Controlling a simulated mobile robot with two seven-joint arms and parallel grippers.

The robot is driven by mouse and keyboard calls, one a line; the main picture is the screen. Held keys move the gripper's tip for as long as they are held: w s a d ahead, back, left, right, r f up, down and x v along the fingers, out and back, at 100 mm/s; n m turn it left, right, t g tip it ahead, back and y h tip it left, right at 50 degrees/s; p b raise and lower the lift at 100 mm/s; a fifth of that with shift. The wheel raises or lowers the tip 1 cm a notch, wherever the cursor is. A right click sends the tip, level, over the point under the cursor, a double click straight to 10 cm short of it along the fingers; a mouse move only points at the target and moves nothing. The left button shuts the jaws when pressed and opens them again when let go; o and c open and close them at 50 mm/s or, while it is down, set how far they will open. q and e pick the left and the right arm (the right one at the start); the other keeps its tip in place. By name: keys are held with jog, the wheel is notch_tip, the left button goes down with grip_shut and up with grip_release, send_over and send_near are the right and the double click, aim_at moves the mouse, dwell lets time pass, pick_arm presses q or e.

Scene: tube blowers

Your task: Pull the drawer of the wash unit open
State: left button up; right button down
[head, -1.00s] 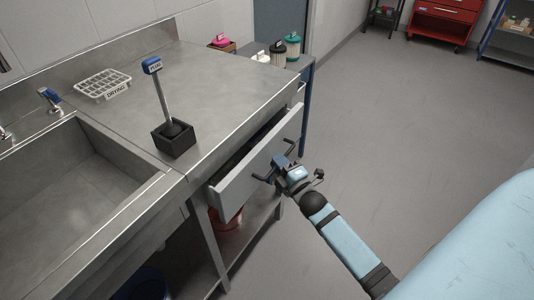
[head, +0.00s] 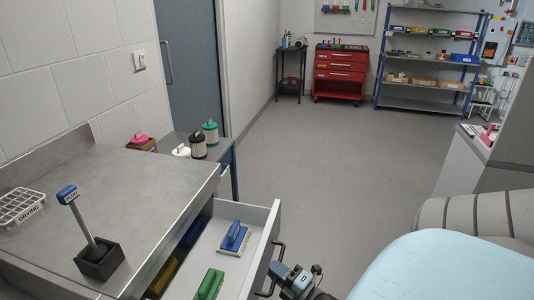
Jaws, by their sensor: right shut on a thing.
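The wash unit (head: 120,180) is a steel counter at the lower left. Its drawer (head: 262,217) is pulled out, with its inside in view. A blue brush (head: 235,236) and a green brush (head: 208,284) lie in it, beside yellow and dark blue things deeper in. The dark bar handle (head: 281,250) is on the drawer's front face. My right gripper (head: 277,271) is at this handle and shut on it; its fingertips are partly hidden. My left gripper is not in view.
A plunger-like tool (head: 83,225) in a black holder and a white drying rack (head: 20,206) stand on the counter. A side table with canisters (head: 198,146) is beyond it. The floor (head: 340,165) to the right is clear.

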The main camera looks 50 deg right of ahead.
jog(key=shift+s, duration=0.1)
jog(key=c, duration=1.2)
grip_release()
jog(key=s, duration=0.4)
jog(key=s+f, duration=0.1)
jog(key=s, duration=0.4)
jog(key=s+f, duration=0.1)
jog(key=s, duration=0.3)
jog(key=shift+s+f, duration=0.2)
jog(key=shift+s, duration=0.1)
